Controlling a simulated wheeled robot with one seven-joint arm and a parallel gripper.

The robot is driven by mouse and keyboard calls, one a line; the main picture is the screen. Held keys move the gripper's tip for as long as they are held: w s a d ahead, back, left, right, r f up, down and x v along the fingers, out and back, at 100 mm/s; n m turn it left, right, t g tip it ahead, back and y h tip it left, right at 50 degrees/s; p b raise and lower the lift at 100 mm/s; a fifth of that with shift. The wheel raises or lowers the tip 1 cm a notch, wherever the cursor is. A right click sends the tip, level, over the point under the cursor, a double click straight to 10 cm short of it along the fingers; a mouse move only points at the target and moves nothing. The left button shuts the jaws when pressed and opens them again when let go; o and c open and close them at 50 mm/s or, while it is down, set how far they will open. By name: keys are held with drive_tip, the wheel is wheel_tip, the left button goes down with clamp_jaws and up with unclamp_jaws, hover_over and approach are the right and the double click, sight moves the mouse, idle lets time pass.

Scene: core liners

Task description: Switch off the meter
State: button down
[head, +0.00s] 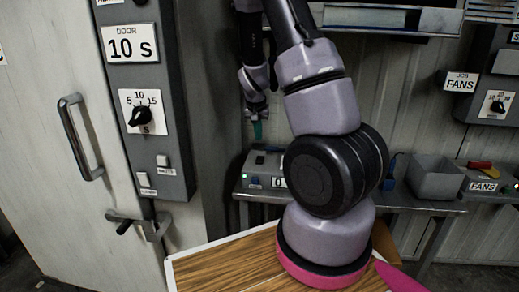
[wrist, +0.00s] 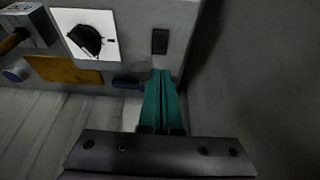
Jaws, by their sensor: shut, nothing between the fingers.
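The meter (head: 250,167) appears to be the grey box on the metal shelf in the head view. It shows a display with a "0", a small green light and a blue label, and my arm hides its right part. In the wrist view a grey panel (wrist: 130,15), likely the meter's, carries a black knob (wrist: 85,40) on a white plate and a dark rocker-like switch (wrist: 160,41). My gripper (head: 257,130) is above the box. Its teal fingers (wrist: 161,78) are shut and empty, with their tips just below the dark switch in the wrist view; contact cannot be told.
A grey door control panel (head: 145,75) with a timer knob and buttons stands at left, beside a door with a handle (head: 80,135). A wooden tabletop (head: 225,268) is in front.

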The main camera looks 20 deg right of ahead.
sight(260, 157)
drive_tip(key=x, duration=1)
drive_tip(key=shift+f+g, duration=0.15)
drive_tip(key=shift+g, duration=0.15)
drive_tip(key=shift+s, duration=0.15)
drive_tip(key=shift+s+a, duration=0.45)
drive_tip(key=shift+s, duration=0.1)
